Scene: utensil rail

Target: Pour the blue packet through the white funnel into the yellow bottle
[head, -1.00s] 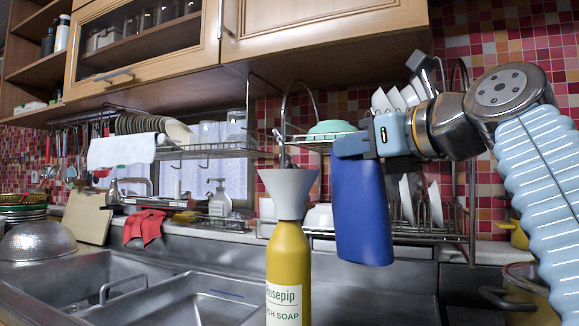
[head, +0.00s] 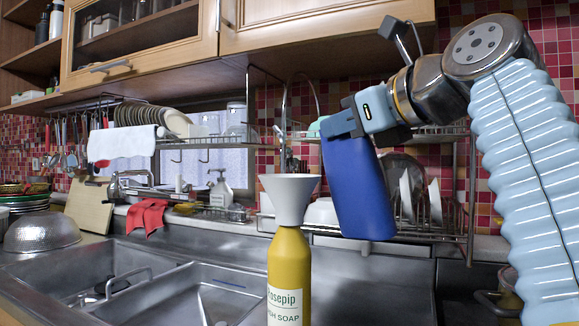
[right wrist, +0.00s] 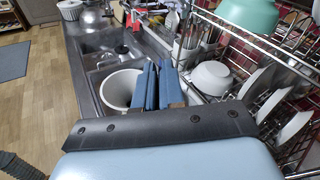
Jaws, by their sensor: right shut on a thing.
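The yellow bottle (head: 289,262) stands upright at the front middle in the head view, with the white funnel (head: 290,196) sitting in its mouth. My right gripper (head: 338,124) is shut on the top end of the blue packet (head: 359,192). The packet is tilted, its top leaning left toward the funnel and its bottom to the right. It hangs just right of the funnel in the picture, apart from it. In the right wrist view, the funnel's wide rim (right wrist: 112,90) shows left of the blue pieces at the jaws. My left gripper is out of view.
A steel sink (head: 150,275) lies to the left and behind the bottle. A wire dish rack (head: 455,222) with plates and a white bowl stands behind the packet. A red cloth (head: 147,216) hangs at the sink's back edge. Wooden cabinets (head: 330,30) are above.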

